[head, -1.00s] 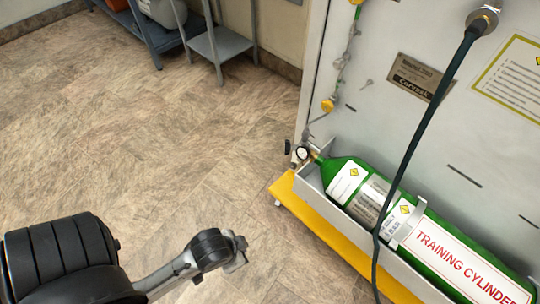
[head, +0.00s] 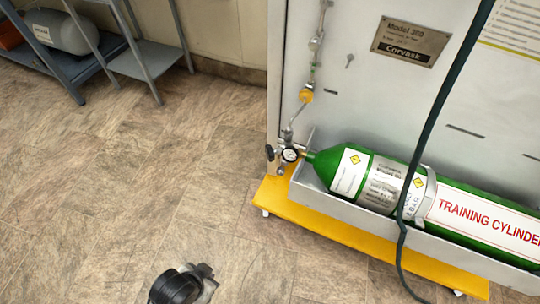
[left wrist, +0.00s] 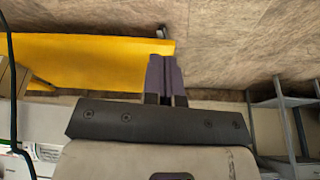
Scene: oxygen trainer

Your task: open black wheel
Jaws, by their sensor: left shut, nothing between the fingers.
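The black wheel (head: 270,153) is a small dark knob on the valve at the neck of the green training cylinder (head: 330,165). It sits just left of a round pressure gauge (head: 290,154). My left gripper (head: 207,270) is low in the head view, below and left of the wheel and apart from it. Most of it is hidden behind its dark wrist. In the left wrist view its fingers (left wrist: 165,75) are shut together and empty, and the wheel cannot be made out there. My right gripper is not in view.
The cylinder lies in a grey tray (head: 325,205) above a yellow base (head: 350,236) on the grey cabinet (head: 400,80). A dark hose (head: 440,110) hangs in front. A grey shelf unit (head: 150,70) stands back left. The floor left of the base is clear.

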